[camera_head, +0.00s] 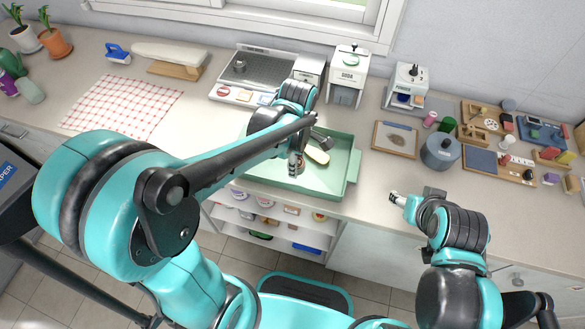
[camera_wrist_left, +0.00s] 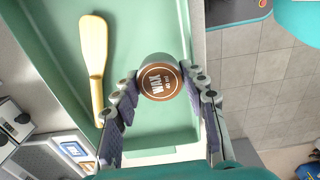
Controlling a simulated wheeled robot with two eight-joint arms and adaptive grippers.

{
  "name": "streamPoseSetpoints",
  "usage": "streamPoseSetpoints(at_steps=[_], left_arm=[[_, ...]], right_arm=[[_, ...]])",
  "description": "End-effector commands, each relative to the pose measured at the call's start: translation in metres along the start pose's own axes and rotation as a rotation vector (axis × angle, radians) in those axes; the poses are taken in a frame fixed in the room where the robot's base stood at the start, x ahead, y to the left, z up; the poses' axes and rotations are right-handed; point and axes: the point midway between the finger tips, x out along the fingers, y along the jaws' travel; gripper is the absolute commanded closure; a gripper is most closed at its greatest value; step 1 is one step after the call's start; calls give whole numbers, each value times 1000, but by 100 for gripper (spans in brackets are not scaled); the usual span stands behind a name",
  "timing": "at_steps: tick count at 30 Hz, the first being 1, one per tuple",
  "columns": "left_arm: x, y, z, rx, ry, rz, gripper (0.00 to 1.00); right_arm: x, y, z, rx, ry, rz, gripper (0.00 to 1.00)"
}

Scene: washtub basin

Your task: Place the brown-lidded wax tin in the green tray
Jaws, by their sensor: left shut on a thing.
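The wax tin (camera_wrist_left: 160,82) has a round brown lid with "WAX" lettering and shows in the left wrist view. My left gripper (camera_wrist_left: 159,92) is shut on it, one finger on each side. The tin is over the green tray (camera_wrist_left: 135,25); I cannot tell how high above its floor.
A framed board (camera_head: 396,138) and a grey pot (camera_head: 440,152) stand to the right. A soda dispenser (camera_head: 348,75) stands behind. Counter right of the tray is partly clear.

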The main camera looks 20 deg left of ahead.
Motion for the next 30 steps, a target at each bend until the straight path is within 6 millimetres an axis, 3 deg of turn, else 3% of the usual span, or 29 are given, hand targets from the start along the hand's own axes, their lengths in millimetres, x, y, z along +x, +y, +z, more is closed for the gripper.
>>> streamPoseSetpoints(at_steps=[8,15,27,28,29,30], left_arm=[[17,13,-17,0,0,0,86],[51,13,-16,0,0,0,86],[56,13,-16,0,0,0,86],[57,13,-16,0,0,0,55],[56,13,-16,0,0,0,49],[56,13,-16,0,0,0,49]], right_arm=[[7,0,5,0,0,0,46],[19,0,14,0,0,0,46],[21,0,15,0,0,0,46],[21,0,15,0,0,0,46],[21,0,15,0,0,0,46],[20,0,15,0,0,0,46]])
